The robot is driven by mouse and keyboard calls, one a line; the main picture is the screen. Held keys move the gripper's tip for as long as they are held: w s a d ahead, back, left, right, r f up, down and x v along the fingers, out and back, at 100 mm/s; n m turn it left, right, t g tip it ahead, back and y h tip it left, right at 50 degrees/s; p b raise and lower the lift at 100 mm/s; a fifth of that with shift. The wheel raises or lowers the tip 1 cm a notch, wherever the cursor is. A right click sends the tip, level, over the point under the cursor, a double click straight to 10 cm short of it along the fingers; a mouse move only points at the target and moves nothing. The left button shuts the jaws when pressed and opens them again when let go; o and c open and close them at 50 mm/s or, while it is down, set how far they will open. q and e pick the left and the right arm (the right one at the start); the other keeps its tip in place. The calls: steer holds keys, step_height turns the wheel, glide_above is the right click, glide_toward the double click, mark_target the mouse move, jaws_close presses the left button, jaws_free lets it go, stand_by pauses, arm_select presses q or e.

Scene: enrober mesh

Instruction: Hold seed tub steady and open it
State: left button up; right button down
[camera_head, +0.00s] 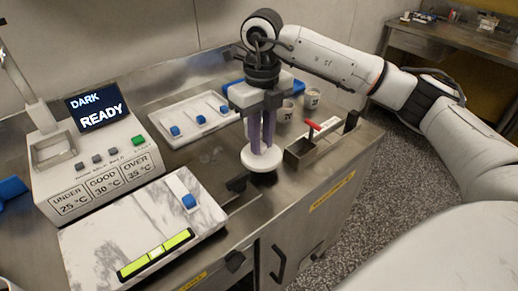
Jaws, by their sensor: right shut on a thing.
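My right gripper (263,147) reaches down from above with its purple fingers close together. It is shut on a white round lid-like disc (262,161). A dark shape (264,179) lies directly below the disc; I cannot tell whether it is a shadow or part of a tub. No separate seed tub body shows clearly under the disc. My left gripper is not in view.
A white machine (95,160) with a "DARK READY" screen (95,107) stands at left. A marble slab (140,235) lies in front. A white tray (195,118) with blue-handled tools is behind. Small cups (312,97) and a metal box (318,147) with a red-handled tool stand right.

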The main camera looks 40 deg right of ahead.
mark_target(262, 146)
steer(key=shift+f, duration=2.1)
steer(key=c, duration=1.6)
jaws_free()
steer(key=shift+r, duration=0.1)
steer(key=shift+r, duration=0.1)
step_height(262, 146, up, 12)
steer(key=shift+r, duration=0.1)
